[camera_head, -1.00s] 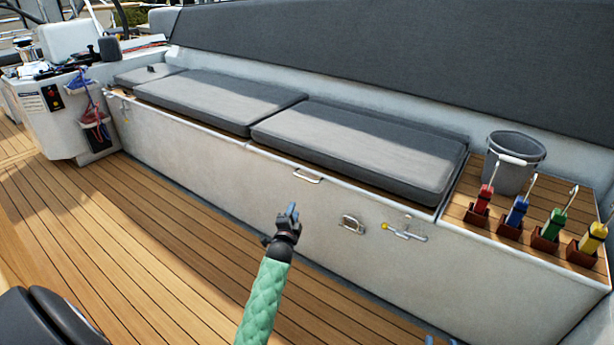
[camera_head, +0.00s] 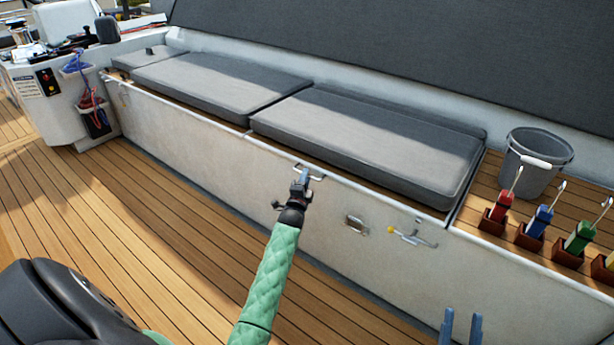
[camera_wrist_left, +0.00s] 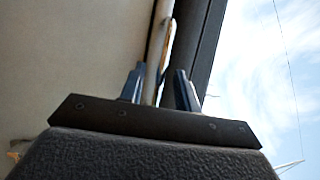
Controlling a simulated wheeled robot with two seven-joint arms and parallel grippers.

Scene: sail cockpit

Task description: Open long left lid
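The long bench has grey cushions on lids, and the lid (camera_head: 412,206) under the near long cushion (camera_head: 365,150) lies closed. A metal handle (camera_head: 316,178) sits at its front edge. My left gripper (camera_head: 302,174) is at this handle, partly covering it. In the left wrist view, the two blue fingers of my left gripper (camera_wrist_left: 159,86) are apart, with a pale bar (camera_wrist_left: 157,55) running up between them; I cannot tell whether they touch it. My right gripper (camera_head: 460,326) is at the bottom edge, fingers apart and empty.
A latch (camera_head: 356,224) and a yellow-tipped valve (camera_head: 412,237) are on the bench front. A grey bucket (camera_head: 533,163) and several coloured-handled tools in holders stand on the right end. The wooden deck (camera_head: 130,215) before the bench is clear.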

